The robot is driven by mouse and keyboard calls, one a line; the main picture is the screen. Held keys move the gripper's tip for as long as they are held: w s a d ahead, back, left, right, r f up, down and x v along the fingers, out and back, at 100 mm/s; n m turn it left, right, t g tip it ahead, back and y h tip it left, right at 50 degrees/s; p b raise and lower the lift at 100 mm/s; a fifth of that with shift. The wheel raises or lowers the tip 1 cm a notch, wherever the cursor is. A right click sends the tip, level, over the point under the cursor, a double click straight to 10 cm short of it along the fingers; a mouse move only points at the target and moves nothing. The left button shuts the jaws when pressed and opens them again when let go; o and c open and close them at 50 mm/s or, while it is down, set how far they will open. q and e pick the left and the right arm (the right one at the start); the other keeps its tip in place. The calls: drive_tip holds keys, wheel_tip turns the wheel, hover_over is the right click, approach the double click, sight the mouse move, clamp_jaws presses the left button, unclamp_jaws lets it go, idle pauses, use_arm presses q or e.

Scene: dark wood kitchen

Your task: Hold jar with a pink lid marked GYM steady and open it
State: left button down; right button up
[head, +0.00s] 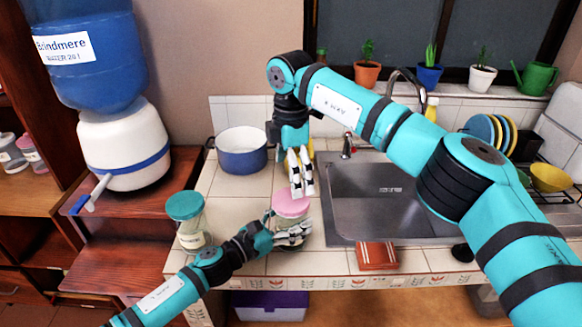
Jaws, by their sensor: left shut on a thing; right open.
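The jar with the pink lid (290,204) stands upright on the tiled counter, left of the sink. My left gripper (294,234) is shut on the jar's body from the lower left, and its fingers cover much of the glass and any marking there. The pink lid sits on top of the jar. My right gripper (301,176) hangs above the lid with its fingers pointing down. It is open, and nothing shows between its fingers.
A teal-lidded jar (187,219) stands left, near my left forearm. A blue pot (242,152) stands behind. The sink (375,205) lies right, and a reddish-brown box (377,256) sits at the counter's front edge.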

sight(291, 199)
wheel_tip(291, 199, down, 7)
drive_tip(key=shift+r, duration=0.1)
drive_tip(key=shift+c, duration=0.3)
